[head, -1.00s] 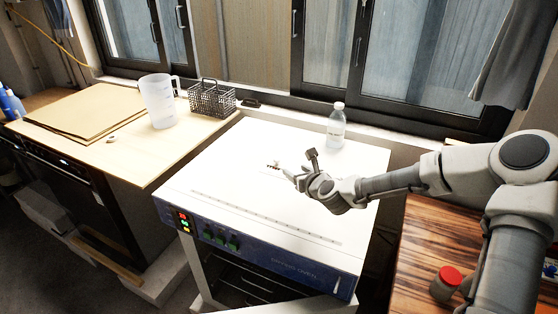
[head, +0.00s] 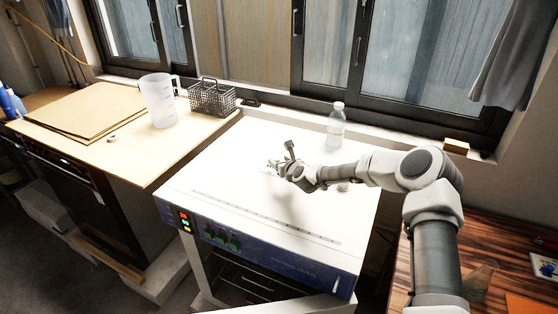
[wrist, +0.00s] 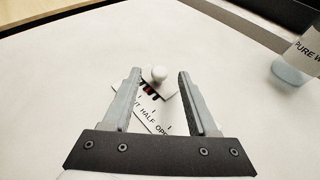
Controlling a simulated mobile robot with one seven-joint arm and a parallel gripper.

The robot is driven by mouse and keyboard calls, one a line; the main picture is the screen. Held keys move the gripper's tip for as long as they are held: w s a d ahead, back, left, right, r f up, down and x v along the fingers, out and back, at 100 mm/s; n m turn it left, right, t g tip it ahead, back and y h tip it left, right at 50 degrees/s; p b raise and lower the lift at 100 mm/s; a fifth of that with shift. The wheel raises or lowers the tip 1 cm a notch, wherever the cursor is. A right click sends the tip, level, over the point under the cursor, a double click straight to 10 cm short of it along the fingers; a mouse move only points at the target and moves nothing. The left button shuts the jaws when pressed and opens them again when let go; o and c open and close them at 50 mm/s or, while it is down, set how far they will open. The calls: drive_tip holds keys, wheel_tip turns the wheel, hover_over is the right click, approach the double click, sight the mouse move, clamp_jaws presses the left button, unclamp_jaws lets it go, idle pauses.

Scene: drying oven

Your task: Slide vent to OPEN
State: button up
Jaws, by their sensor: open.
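The vent is on the white top of the drying oven (head: 225,165). In the wrist view its white round knob (wrist: 159,73) stands on a small white slide plate with dark slots and a bit of red. I cannot tell which mark the knob stands at. My gripper (head: 275,165) is open over the vent and hides most of it in the head view. In the wrist view the knob shows between the fingertips of my gripper (wrist: 159,78), with gaps on both sides.
A clear water bottle (head: 336,125) stands on the oven top at the back right, also in the wrist view (wrist: 297,62). A wooden counter to the left holds a plastic jug (head: 158,100) and a wire basket (head: 212,98). The oven top's front is clear.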

drive_tip(key=shift+w+a+f, duration=0.25)
drive_tip(key=shift+w+a, duration=0.05)
drive_tip(key=shift+w, duration=0.25)
clamp_jaws()
idle(1.2)
